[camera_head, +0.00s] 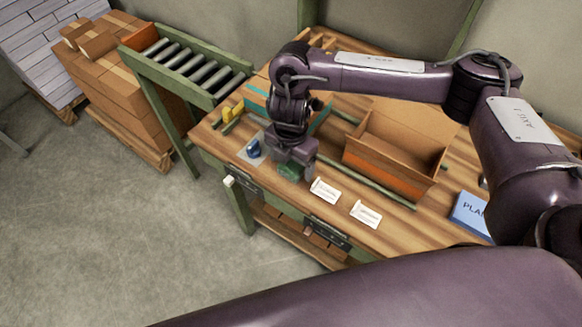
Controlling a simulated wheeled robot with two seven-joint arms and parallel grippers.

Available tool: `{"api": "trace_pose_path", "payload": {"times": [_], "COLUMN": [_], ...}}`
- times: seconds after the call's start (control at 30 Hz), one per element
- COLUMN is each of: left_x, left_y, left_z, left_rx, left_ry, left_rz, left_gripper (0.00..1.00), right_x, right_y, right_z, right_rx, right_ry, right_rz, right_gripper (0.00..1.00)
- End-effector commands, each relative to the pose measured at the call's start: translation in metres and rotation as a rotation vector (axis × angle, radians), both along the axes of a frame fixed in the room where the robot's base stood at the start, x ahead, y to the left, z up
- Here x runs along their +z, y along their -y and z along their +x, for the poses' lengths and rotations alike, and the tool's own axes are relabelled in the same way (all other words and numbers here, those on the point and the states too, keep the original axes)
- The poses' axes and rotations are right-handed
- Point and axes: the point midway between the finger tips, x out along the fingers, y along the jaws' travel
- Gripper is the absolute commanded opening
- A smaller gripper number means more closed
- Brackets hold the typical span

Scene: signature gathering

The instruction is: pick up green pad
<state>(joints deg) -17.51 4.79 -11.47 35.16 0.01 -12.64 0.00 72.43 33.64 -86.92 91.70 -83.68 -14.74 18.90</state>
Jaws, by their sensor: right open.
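The green pad (288,170) is a small dark green object near the front edge of the wooden table (385,238). My right gripper (293,165) is open and points down right at the pad, with its fingers covering part of it. I cannot tell whether the fingers touch the pad. My left gripper does not show.
A blue stamp-like object (254,149) stands on a pale sheet left of the gripper. Two white cards (325,190) lie to the right. An open cardboard box (390,175) stands behind them, and a blue book (470,212) lies farther right. A roller conveyor (190,65) adjoins the table.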

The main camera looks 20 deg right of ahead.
Motion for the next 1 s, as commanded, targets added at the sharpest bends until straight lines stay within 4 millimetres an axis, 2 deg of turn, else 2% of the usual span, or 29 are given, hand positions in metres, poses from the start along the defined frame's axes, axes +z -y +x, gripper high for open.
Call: {"api": "trace_pose_path", "payload": {"times": [0.03, 0.13, 0.43, 0.8, 1.0], "left_x": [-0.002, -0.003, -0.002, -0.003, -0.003], "left_y": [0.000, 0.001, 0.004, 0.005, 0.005], "left_z": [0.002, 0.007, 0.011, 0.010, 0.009], "left_rx": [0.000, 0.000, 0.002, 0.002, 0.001], "left_ry": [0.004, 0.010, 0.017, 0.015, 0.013], "left_rz": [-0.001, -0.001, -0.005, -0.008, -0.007], "left_gripper": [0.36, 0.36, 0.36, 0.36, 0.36], "right_x": [-0.009, -0.017, -0.020, -0.020, -0.019], "right_y": [-0.001, -0.001, 0.000, 0.000, 0.000], "right_z": [-0.001, -0.001, 0.000, 0.000, 0.000], "right_rx": [-0.001, 0.000, 0.001, 0.001, 0.001], "right_ry": [-0.004, -0.002, 0.001, 0.001, 0.001], "right_rz": [0.002, 0.002, 0.001, 0.001, 0.001], "right_gripper": [0.82, 0.82, 0.81, 0.33, 0.33]}}
